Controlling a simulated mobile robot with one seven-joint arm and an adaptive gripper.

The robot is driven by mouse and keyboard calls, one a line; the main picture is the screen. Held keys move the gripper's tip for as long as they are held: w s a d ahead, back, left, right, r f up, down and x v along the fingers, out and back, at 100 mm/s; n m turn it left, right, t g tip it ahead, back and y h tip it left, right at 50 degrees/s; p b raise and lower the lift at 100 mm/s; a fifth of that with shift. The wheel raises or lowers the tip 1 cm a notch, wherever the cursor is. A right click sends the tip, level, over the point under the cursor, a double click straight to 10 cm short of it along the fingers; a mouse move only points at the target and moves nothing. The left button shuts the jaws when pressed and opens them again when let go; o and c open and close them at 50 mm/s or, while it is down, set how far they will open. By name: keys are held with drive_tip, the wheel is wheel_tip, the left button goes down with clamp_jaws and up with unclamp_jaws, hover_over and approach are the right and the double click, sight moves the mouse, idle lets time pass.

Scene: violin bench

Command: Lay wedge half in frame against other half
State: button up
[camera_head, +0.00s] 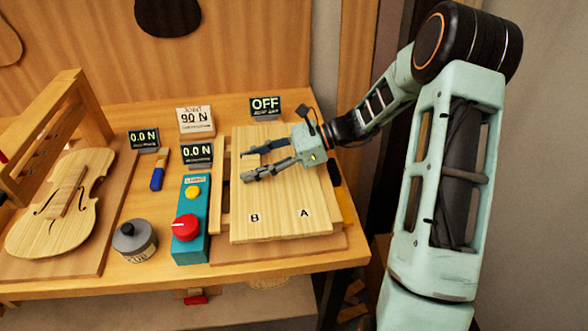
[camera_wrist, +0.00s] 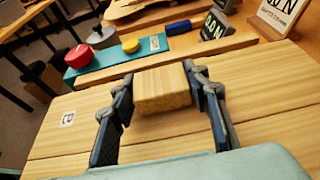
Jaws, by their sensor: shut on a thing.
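Two pale wooden wedge halves lie side by side on the bench: half B (camera_head: 252,202), with a "B" label, on the left, and half A (camera_head: 306,190), with an "A" label, on the right. In the head view they look close together; I cannot tell whether their edges touch. My gripper (camera_head: 252,163) reaches over them from the right, low above half B. In the wrist view my gripper (camera_wrist: 162,92) is shut on a pale wooden block (camera_wrist: 162,90). I cannot tell whether this block is part of half B. The frame (camera_head: 217,190) shows as a wooden rail left of half B.
A teal control box (camera_head: 190,248) with a red knob and yellow button stands left of the frame. Displays read "0.0 N" (camera_head: 197,152) and "OFF" (camera_head: 265,106). A grey-lidded pot (camera_head: 135,240), a blue brush (camera_head: 157,178) and a violin body (camera_head: 55,205) are farther left.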

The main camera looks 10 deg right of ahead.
drive_tip(key=shift+d, duration=0.1)
drive_tip(key=o, duration=1.5)
